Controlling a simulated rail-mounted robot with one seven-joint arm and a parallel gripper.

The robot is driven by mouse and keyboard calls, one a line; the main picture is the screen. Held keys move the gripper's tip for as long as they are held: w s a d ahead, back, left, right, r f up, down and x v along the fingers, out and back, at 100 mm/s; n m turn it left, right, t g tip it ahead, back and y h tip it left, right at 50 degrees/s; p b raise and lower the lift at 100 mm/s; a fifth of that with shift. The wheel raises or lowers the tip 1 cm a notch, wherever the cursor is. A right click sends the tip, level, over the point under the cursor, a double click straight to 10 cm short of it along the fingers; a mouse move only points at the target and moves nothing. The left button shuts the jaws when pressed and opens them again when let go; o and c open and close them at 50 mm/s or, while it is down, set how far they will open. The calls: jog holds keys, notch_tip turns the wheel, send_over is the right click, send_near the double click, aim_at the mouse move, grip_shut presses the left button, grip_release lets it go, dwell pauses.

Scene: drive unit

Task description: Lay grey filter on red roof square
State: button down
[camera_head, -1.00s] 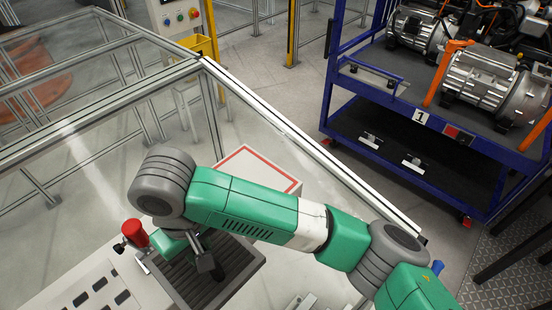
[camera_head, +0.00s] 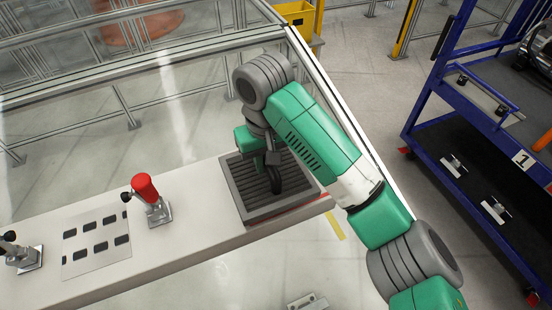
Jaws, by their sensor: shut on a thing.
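The grey filter (camera_head: 251,196) is a square, ribbed tray-like panel at the right end of the white roof surface. My gripper (camera_head: 274,181) comes down onto its middle and is shut on it; the fingertips and the exact grip are partly hidden by the arm. The filter looks roughly level and covers most of the red roof square, whose red edge (camera_head: 297,208) shows as a strip along the filter's lower right side. I cannot tell whether the filter touches the surface or hovers slightly above it.
A red-topped clamp (camera_head: 147,197) stands on the white surface (camera_head: 190,230) left of the filter, with a plate of dark slots (camera_head: 97,242) and another clamp (camera_head: 20,253) farther left. A glass-panelled metal frame runs behind. A blue cart (camera_head: 470,190) stands at right.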

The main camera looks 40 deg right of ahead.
jog(key=d, duration=0.1)
jog(key=w+d, duration=0.1)
jog(key=d, duration=0.1)
jog(key=w+d, duration=0.1)
jog(key=shift+d+f, duration=0.15)
jog(key=shift+f, duration=0.1)
jog(key=shift+d+f, duration=0.2)
jog(key=shift+f, duration=1.55)
jog(key=shift+a, duration=0.1)
jog(key=c, duration=1.3)
grip_release()
jog(key=shift+f, duration=0.15)
jog(key=shift+o, duration=0.2)
notch_tip(320, 180, up, 12)
jog(key=p, duration=0.1)
